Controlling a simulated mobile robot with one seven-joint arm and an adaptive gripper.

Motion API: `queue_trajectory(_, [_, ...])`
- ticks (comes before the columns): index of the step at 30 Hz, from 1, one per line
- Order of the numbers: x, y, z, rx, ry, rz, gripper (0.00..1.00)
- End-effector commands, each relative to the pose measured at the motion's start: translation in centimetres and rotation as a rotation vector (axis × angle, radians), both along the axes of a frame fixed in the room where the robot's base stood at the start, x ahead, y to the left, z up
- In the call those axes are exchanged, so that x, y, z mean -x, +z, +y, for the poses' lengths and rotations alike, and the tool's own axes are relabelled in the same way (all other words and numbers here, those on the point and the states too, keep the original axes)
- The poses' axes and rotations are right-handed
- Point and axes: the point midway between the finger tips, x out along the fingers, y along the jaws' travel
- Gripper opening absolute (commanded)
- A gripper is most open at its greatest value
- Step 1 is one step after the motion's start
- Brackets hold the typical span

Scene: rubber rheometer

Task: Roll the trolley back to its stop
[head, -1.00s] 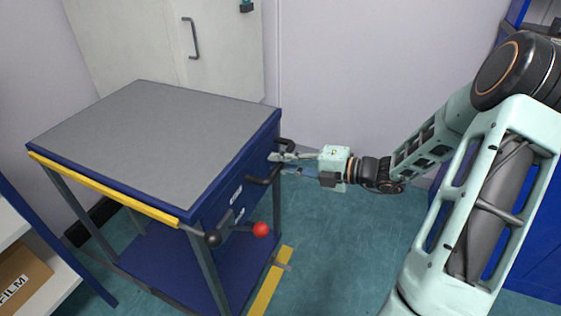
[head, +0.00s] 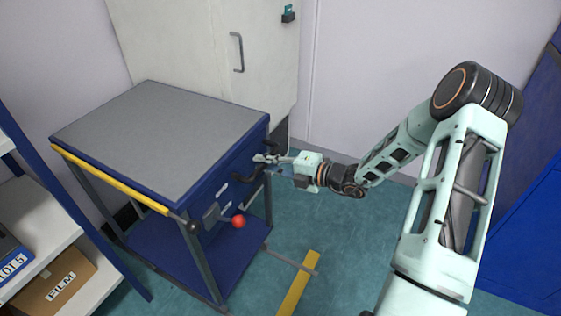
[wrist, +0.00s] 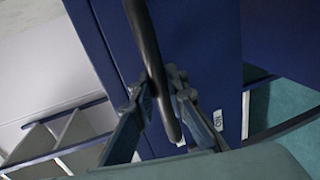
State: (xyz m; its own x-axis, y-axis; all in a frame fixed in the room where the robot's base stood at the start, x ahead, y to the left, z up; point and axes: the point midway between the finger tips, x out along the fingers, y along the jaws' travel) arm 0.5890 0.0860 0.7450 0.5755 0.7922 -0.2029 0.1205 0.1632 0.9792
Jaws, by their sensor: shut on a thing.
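The trolley (head: 160,135) has a grey top, a blue frame and a lower blue shelf (head: 185,255). It stands left of centre in the head view, with a yellow bar along its near-left edge. My gripper (head: 268,158) is at the trolley's right side, shut on its black handle (head: 243,177). In the wrist view the dark handle bar (wrist: 150,60) passes between the fingers (wrist: 165,100). A lever with a red knob (head: 238,222) sits on the same side. A yellow floor strip (head: 297,287) lies to the right, apart from the trolley. I cannot clearly make out the stop.
A pale cabinet (head: 200,45) stands behind the trolley. A shelf (head: 40,225) with a FILM box (head: 55,285) is close on its left. A grey bar (head: 290,260) reaches low toward the strip.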

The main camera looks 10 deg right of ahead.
Motion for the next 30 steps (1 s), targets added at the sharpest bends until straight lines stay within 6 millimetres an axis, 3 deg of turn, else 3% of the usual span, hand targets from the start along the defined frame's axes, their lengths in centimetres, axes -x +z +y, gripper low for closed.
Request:
queue_trajectory(1, [-1.1,0.6,2.0,-0.006,0.009,-0.002,0.00])
queue_trajectory(6, [-4.6,0.5,6.8,-0.006,0.007,-0.004,0.00])
queue_trajectory(15, [-9.5,0.3,13.4,-0.005,0.003,-0.004,0.00])
queue_trajectory(21, [-11.4,0.2,15.9,-0.004,0.003,-0.003,0.00])
queue_trajectory(30, [-12.4,0.2,17.0,-0.003,0.001,-0.003,0.00])
